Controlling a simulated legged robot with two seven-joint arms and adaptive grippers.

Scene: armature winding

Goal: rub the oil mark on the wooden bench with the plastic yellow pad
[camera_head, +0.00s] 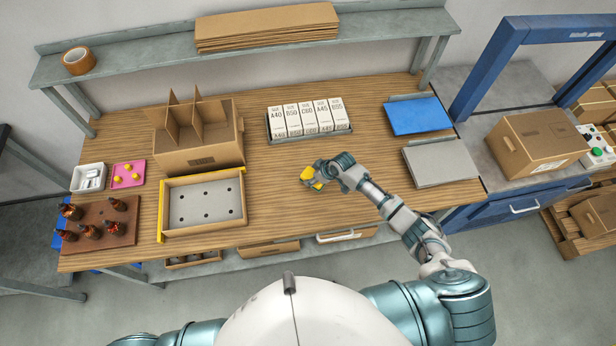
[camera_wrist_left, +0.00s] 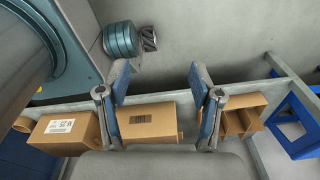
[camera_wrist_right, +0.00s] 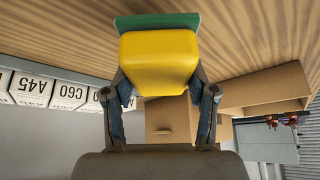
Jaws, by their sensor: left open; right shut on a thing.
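The yellow pad (camera_head: 311,176) is at the middle of the wooden bench (camera_head: 290,205). My right gripper (camera_head: 322,174) is shut on it. In the right wrist view, the yellow pad (camera_wrist_right: 158,60) sits between both fingers, with a green layer (camera_wrist_right: 157,22) on its far side facing the wood. Whether the green layer touches the bench, I cannot tell. I see no oil mark; it may be hidden under the pad or gripper. My left gripper (camera_wrist_left: 158,95) is open and empty in the left wrist view, away from the bench top, and is not visible in the head view.
A rack of white labelled boxes (camera_head: 308,120) stands behind the pad. A wooden tray (camera_head: 203,230) and divided carton (camera_head: 198,140) are to the left. A blue folder (camera_head: 417,116) and grey panel (camera_head: 441,163) lie right. Bare wood surrounds the pad.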

